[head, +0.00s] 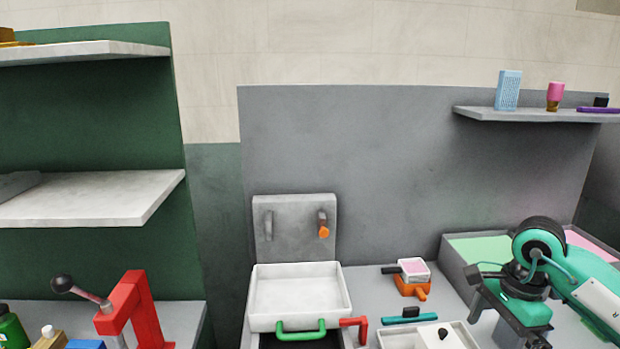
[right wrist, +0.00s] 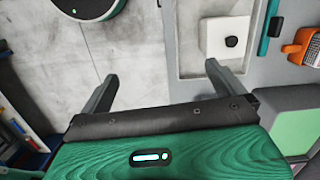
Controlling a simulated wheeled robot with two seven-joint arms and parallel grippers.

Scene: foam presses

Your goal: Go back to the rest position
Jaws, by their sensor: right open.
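My right gripper (head: 500,322) is at the lower right of the head view, its teal arm coming in from the right edge. It points down in front of the grey bin and just right of a white tray. In the right wrist view its two dark fingers (right wrist: 161,75) are spread wide, with nothing between them but the pale floor below. My left gripper is not in the head view.
A white block (right wrist: 222,38) sits in the white tray (head: 463,345). The grey bin (head: 455,268) has green and pink sections. A white box (head: 300,290) with a green handle and a red press (head: 140,312) stand further left.

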